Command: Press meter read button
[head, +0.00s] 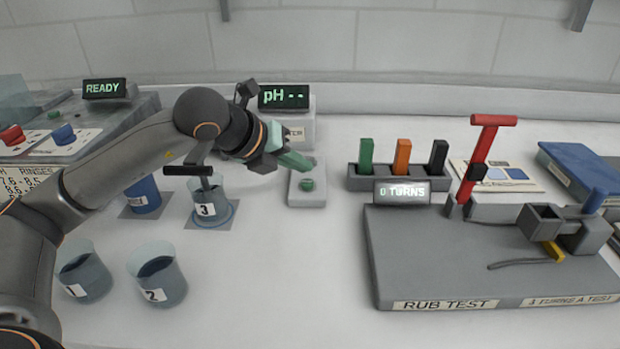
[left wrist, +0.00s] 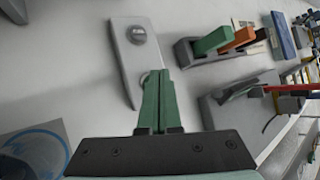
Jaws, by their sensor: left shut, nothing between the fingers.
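The meter (head: 300,130) stands near the wall with a dark display (head: 284,97) reading "pH --". In front of it lies a pale plate (head: 307,201) with a round green button (head: 306,184). The plate also shows in the left wrist view (left wrist: 122,58), with a round knob (left wrist: 136,34) near its upper end and another round part half hidden by the fingertips. My left gripper (head: 309,165) has its green fingers shut and empty, over the plate just behind the green button. I cannot tell whether they touch it. It also shows in the left wrist view (left wrist: 160,74). My right gripper is not in view.
Beaker 3 (head: 208,209) stands below my left forearm. Beakers 1 (head: 84,278) and 2 (head: 160,283) stand nearer. A rack (head: 370,184) of coloured blocks and the rub test base (head: 420,255) lie to the right. The table in front of the plate is clear.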

